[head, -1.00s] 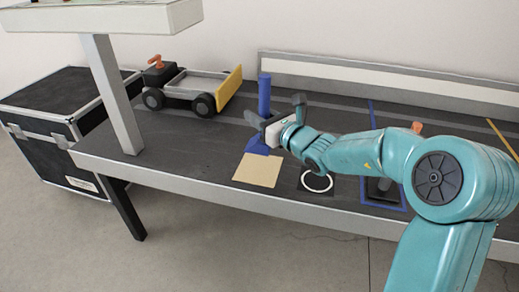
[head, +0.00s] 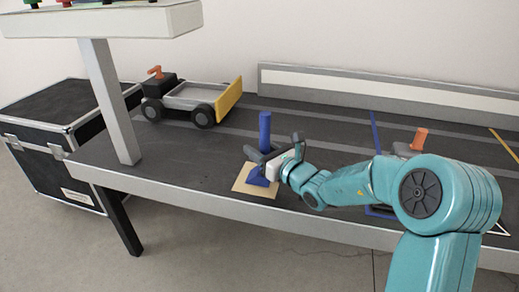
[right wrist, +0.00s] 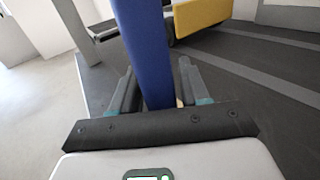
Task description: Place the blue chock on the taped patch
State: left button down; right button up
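The blue chock (head: 265,132) has a tall upright post and a wider foot. Its foot is over the tan taped patch (head: 241,185) near the table's front edge. Whether the foot touches the patch is hard to tell. My right gripper (head: 262,160) is around the post from the right. In the right wrist view the blue post (right wrist: 145,45) stands between the two fingers (right wrist: 152,92), and it looks upright. A small gap seems to show beside the right finger, so I cannot tell if they grip. My left gripper is not in view.
A toy truck with a yellow plate (head: 229,99) stands at the back left of the dark table (head: 190,150). A grey post (head: 110,105) holds a shelf at the left. An orange-handled thing (head: 419,139) is beyond my right arm, near blue tape.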

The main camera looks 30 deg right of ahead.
jog(key=shift+o, duration=0.5)
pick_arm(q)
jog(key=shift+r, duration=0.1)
pick_arm(e)
jog(key=shift+r, duration=0.15)
jog(key=shift+s+r, duration=0.1)
jog(key=shift+s, duration=0.1)
jog(key=s+p, duration=0.1)
jog(key=s, duration=0.3)
jog(key=s+d, duration=0.1)
jog(key=s, duration=0.2)
jog(key=s+p, duration=0.1)
jog(key=s, duration=0.3)
jog(key=shift+s+d+p, duration=0.2)
jog(key=shift+s+p, duration=0.1)
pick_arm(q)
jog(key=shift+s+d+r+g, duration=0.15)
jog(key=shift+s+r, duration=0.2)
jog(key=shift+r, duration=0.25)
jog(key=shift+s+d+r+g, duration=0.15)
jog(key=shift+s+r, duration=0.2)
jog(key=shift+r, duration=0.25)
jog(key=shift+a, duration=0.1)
